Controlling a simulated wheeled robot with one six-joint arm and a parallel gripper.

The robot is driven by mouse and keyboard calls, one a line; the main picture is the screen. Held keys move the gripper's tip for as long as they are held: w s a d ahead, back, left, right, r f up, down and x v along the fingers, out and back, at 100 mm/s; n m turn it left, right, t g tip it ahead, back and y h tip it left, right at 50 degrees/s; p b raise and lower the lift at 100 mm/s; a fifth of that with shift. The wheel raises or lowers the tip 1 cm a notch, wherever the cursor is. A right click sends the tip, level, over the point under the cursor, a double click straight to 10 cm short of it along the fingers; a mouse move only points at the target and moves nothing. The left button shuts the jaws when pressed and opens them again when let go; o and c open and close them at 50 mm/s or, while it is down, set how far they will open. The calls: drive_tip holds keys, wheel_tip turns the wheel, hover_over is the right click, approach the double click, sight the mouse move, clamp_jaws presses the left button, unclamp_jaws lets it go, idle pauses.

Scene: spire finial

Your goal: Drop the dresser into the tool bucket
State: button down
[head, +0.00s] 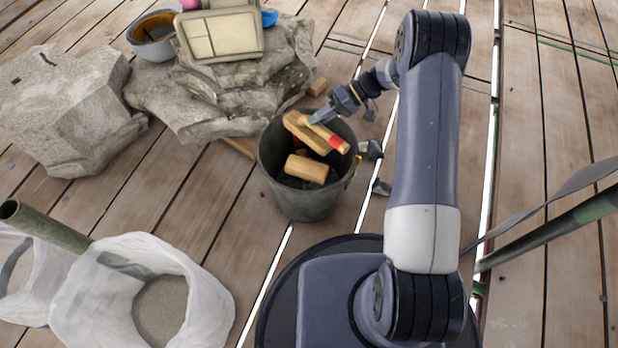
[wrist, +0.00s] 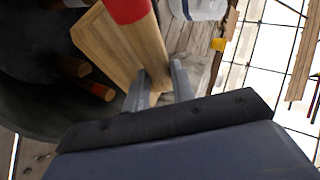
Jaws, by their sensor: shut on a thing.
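The dresser (head: 325,133), a pale wooden tool with a red band, is held over the mouth of the dark tool bucket (head: 304,203). My gripper (head: 317,118) is shut on its wooden shaft, above the bucket's back right rim. In the wrist view the shaft of the dresser (wrist: 148,46) runs up from between the fingertips of my gripper (wrist: 158,84) to the red part. A flat wooden piece shows right behind the shaft; I cannot tell if it is joined to it. The bucket's dark inside (wrist: 35,92) fills the left of the wrist view.
A wooden block (head: 307,168) lies inside the bucket among dark things. Stone blocks (head: 62,110) stand behind and left, bearing a beige tray (head: 220,38) and a grey bowl (head: 153,34). White sacks (head: 95,290) stand front left.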

drive_tip(key=shift+f, duration=0.1)
drive_tip(key=c, duration=1.1)
unclamp_jaws()
drive_tip(key=p+v, duration=0.3)
drive_tip(key=v, duration=0.8)
drive_tip(key=shift+f, duration=0.1)
drive_tip(key=shift+a, duration=0.1)
drive_tip(key=b+x, duration=0.3)
drive_tip(key=x, duration=0.7)
drive_tip(key=shift+s+f, duration=0.1)
drive_tip(key=shift+f, duration=0.05)
drive_tip(key=r, duration=0.1)
drive_tip(key=r+p, duration=0.1)
drive_tip(key=r, duration=0.1)
drive_tip(key=shift+a+r+p, duration=0.3)
drive_tip(key=shift+r+p, duration=0.1)
drive_tip(key=shift+r, duration=0.8)
